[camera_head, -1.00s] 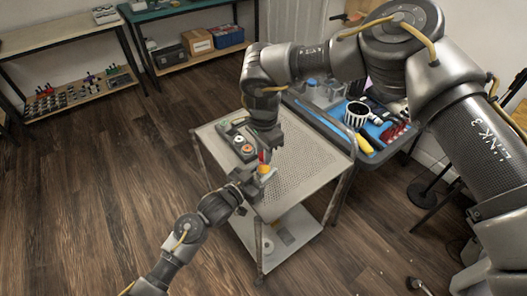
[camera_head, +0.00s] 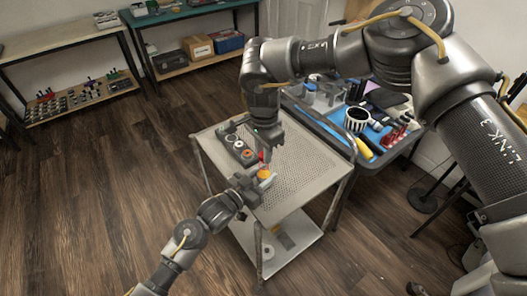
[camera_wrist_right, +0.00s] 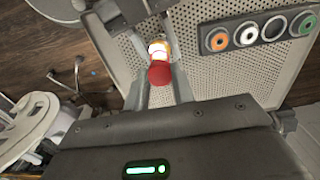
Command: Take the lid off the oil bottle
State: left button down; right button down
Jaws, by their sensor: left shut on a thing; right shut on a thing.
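The oil bottle (camera_head: 264,171) is small and orange-yellow, at the front edge of the perforated cart top. Its red lid (camera_head: 262,157) is at its upper end. My left gripper (camera_head: 251,187) is shut on the bottle from the front left, and its fingers partly hide it. My right gripper (camera_head: 267,147) points down from above and is shut on the red lid. In the right wrist view the lid (camera_wrist_right: 160,74) lies between the fingers, with a bright whitish part and the orange bottle (camera_wrist_right: 158,47) beyond it. I cannot tell whether lid and bottle are apart.
A dark box with coloured rings (camera_head: 238,149) lies on the cart top (camera_head: 310,172), close behind the bottle. The cart's right side is clear. A blue tray (camera_head: 335,128) at the right holds a striped mug (camera_head: 357,117) and tools. Shelves stand along the back wall.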

jog(key=shift+r, duration=1.8)
pick_arm(q)
jog(key=c, duration=0.8)
grip_release()
jog(key=shift+c, duration=0.2)
jog(key=v, duration=1.2)
jog(key=shift+b, duration=0.35)
pick_arm(e)
jog(key=shift+f, duration=0.35)
